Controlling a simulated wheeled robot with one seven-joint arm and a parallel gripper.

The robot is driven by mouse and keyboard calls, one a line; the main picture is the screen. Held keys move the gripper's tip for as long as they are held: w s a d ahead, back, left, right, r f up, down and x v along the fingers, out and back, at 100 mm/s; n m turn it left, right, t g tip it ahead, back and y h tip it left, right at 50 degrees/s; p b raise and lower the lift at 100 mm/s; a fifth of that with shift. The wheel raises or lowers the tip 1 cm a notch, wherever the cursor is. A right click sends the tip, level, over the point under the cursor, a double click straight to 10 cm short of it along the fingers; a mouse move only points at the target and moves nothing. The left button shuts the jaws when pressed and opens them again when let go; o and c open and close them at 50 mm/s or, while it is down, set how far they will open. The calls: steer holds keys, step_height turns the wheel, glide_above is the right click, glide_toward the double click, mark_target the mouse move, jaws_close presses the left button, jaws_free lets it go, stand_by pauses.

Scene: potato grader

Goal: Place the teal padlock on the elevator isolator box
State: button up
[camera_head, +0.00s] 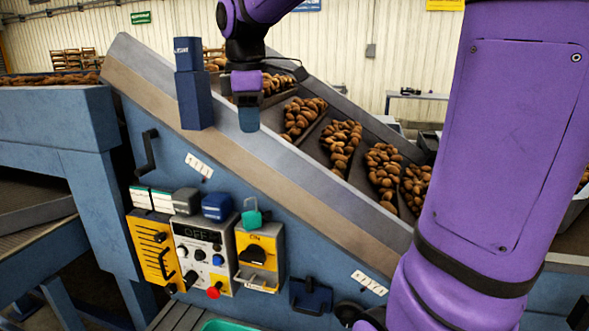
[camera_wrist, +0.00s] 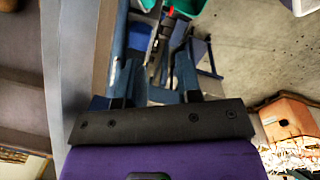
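The teal padlock (camera_head: 251,217) is in the head view, upright with its shackle up, at the top edge of a yellow box with a black rotary handle (camera_head: 261,262). This box looks like the isolator box; I cannot read its label. I cannot tell whether the padlock rests on its top or hangs in front of the panel behind. My gripper (camera_head: 248,118) is well above the padlock, in front of the sloping conveyor, pointing down. In the wrist view its two blue fingers (camera_wrist: 158,80) are apart with nothing held between them. The padlock is not clear in the wrist view.
A control panel (camera_head: 203,255) with knobs and a red button stands left of the yellow box, beside another yellow panel (camera_head: 152,245). The sloping elevator (camera_head: 290,165) carries potatoes behind. A blue post (camera_head: 193,95) stands left of my gripper. A teal bin (camera_head: 225,325) is below.

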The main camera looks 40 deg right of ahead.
steer(key=s+a+f+m+t, duration=0.1)
steer(key=s+f+m+t, duration=0.1)
steer(key=s+m, duration=0.4)
steer(key=s+a+f+m+t, duration=0.1)
steer(key=s+f+m, duration=0.3)
steer(key=s, duration=0.9)
steer(key=shift+a+m+t+y, duration=0.15)
steer(key=shift+m+t+y, duration=0.15)
steer(key=shift+m+t, duration=0.5)
